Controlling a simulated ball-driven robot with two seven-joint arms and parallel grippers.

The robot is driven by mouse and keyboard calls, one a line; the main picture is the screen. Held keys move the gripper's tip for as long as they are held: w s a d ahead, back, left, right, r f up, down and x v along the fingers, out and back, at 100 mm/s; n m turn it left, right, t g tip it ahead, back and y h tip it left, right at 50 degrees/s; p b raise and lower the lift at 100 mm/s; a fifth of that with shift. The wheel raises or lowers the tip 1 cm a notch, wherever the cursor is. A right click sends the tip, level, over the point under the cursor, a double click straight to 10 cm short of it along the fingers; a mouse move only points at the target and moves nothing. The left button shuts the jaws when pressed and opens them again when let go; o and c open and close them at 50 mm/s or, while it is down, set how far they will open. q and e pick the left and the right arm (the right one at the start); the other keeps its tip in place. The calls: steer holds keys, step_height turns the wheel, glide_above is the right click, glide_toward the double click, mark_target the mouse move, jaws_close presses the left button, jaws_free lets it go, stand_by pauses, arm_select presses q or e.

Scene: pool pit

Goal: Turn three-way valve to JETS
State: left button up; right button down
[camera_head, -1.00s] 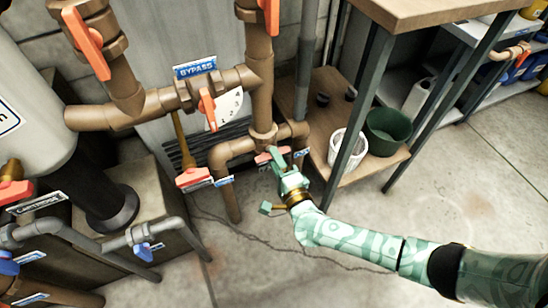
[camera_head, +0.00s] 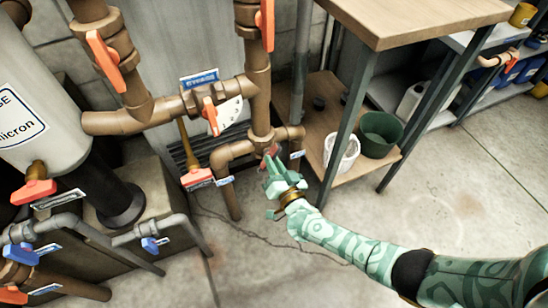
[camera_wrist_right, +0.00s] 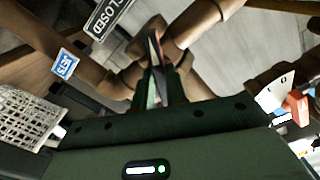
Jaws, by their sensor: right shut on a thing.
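The three-way valve (camera_head: 262,139) is a brown pipe tee low on a vertical pipe, with a small red handle (camera_head: 273,150) mostly hidden by my right gripper (camera_head: 270,165). My right gripper is shut on this handle. In the right wrist view the fingers (camera_wrist_right: 158,75) meet at the handle, in front of the brown pipe joint. There a blue JETS label (camera_wrist_right: 65,65) is on the left pipe branch, and a dark CLOSED tag (camera_wrist_right: 110,16) is beside the valve. My left gripper is out of view.
Other brown pipes carry orange handles, including one under a blue BYPASS label (camera_head: 199,78). A wooden shelf unit (camera_head: 415,15) stands right of the valve, with a white basket (camera_head: 342,154) and green pot (camera_head: 380,132) low down. The floor at right is clear.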

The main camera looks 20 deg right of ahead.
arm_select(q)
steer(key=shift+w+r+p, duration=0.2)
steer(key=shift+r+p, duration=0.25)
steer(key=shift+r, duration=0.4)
arm_select(e)
steer(key=n, duration=1.6)
steer(key=shift+f+n, duration=0.1)
steer(key=shift+n, duration=0.3)
steer(key=shift+m, duration=0.4)
steer(key=c, duration=1.3)
jaws_free()
